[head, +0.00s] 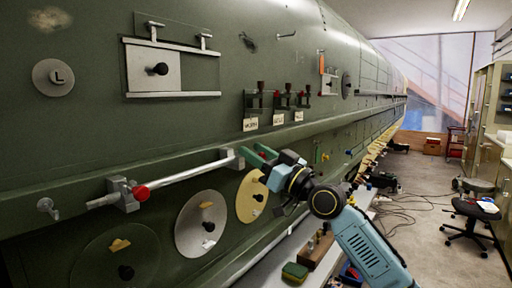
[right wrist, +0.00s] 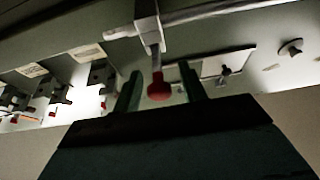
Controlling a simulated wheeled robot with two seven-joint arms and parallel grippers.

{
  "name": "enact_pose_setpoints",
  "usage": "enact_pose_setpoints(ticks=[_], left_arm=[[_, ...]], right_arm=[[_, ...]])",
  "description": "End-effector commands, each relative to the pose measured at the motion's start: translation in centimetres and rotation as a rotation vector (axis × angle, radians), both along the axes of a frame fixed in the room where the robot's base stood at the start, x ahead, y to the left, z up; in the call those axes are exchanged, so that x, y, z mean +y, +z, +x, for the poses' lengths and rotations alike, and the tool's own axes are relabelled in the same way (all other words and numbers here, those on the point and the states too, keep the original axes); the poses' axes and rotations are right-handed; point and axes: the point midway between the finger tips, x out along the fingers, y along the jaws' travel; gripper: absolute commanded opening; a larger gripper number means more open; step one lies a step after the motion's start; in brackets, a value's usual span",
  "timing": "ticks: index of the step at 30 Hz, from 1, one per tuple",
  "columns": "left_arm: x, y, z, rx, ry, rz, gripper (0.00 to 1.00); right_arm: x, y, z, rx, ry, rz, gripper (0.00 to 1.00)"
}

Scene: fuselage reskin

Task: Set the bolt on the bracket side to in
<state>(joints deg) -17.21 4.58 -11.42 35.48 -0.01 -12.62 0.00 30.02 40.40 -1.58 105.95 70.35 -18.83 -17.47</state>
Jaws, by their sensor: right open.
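A pale bar (head: 185,175) runs along the green fuselage wall, with a grey bracket (head: 122,194) at its left end and another bracket (head: 232,159) at its right end. A bolt with a red knob (head: 140,193) sticks out of the left bracket. My right gripper (head: 252,152) is open by the right bracket, its green fingers pointing at the wall. In the right wrist view, a second red bolt knob (right wrist: 158,88) lies between the two open fingers (right wrist: 162,88), its shank running up to the pale bracket (right wrist: 148,30). Whether the fingers touch the knob I cannot tell. My left gripper is out of view.
Several tagged latches with red parts (head: 280,98) sit on the wall above. A sliding panel (head: 155,70) with a black knob is at upper left. A bench (head: 270,272) with a box stands under my right arm.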

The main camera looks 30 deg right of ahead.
Motion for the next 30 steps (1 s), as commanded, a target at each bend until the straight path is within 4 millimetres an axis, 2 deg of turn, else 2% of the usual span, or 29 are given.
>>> enact_pose_setpoints(ticks=[9, 19, 26, 30], left_arm=[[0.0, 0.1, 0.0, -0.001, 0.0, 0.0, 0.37], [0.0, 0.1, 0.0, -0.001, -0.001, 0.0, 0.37], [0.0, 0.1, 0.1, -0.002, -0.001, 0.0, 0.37], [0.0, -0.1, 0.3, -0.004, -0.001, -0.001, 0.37]], right_arm=[[0.1, 0.1, 0.2, 0.0, 0.0, -0.001, 0.42], [0.1, 0.1, 0.2, 0.0, 0.0, -0.001, 0.0], [0.0, 0.1, 0.2, 0.0, -0.003, -0.001, 0.0], [-1.0, 0.0, 0.3, 0.002, -0.025, -0.002, 0.0]])
